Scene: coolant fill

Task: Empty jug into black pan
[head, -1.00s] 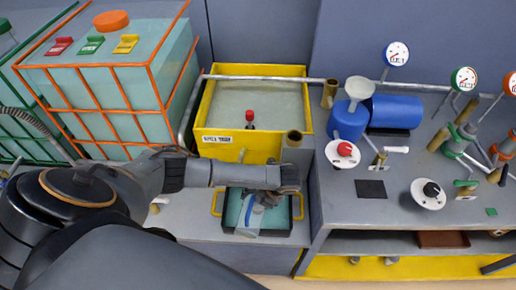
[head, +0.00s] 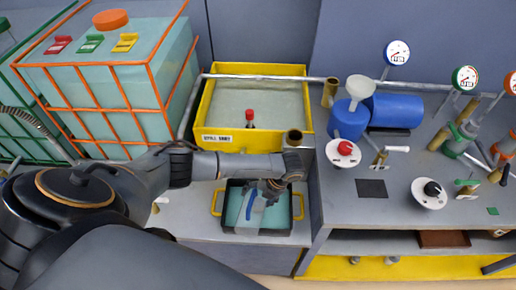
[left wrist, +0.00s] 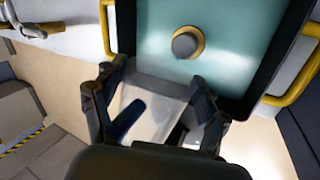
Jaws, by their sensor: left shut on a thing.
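The black pan (head: 262,235) with yellow handles sits on the low grey surface below the yellow bin and holds teal liquid. It also shows in the left wrist view (left wrist: 262,103). My left gripper (head: 270,190) is over the pan, shut on the jug. The jug is translucent and hard to make out in the head view, where its blue handle (head: 250,205) stands out. In the left wrist view the pale jug (left wrist: 160,105) lies between the fingers of my left gripper (left wrist: 160,80). Its tilt and contents I cannot tell. My right gripper is not in view.
An orange-framed tank (head: 115,105) stands at left. A grey bench (head: 395,215) with valves, gauges and a blue cylinder (head: 398,111) is at right.

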